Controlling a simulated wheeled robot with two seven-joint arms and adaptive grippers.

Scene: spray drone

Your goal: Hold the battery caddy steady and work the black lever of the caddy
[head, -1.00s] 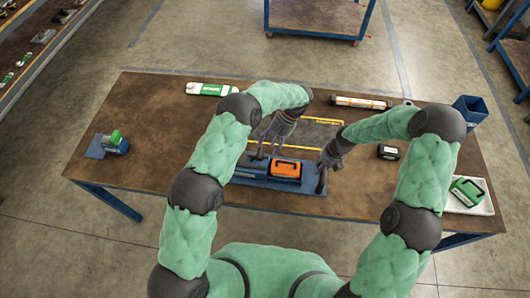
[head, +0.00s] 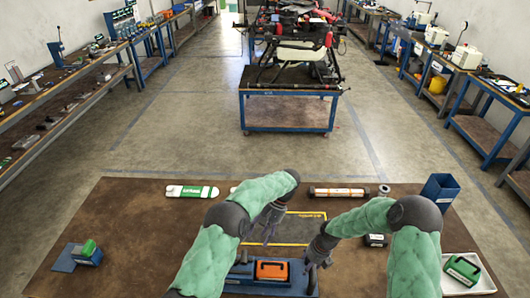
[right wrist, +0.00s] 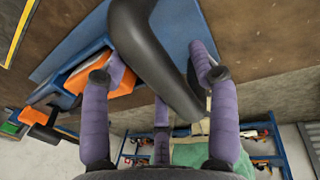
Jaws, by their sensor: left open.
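The battery caddy shows as a blue base (head: 231,284) with an orange battery block (head: 271,270) in it, at the table's near middle. My left gripper (head: 267,238) is open and empty, above and behind the orange block, apart from it. My right gripper (head: 311,259) is at the caddy's right end. In the right wrist view, its purple fingers (right wrist: 160,75) stand on both sides of the thick, curved black lever (right wrist: 142,40), with a gap on the right side. Whether the left-hand finger touches the lever is unclear. The caddy's lower edge is cut off in the head view.
A green-white pack (head: 192,191) and an orange-white tube (head: 337,192) lie along the back edge. A blue bin (head: 440,188) and a white tray (head: 458,283) with a green pack are on the right. A blue-green device (head: 86,253) stands left; the table's left part is mostly clear.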

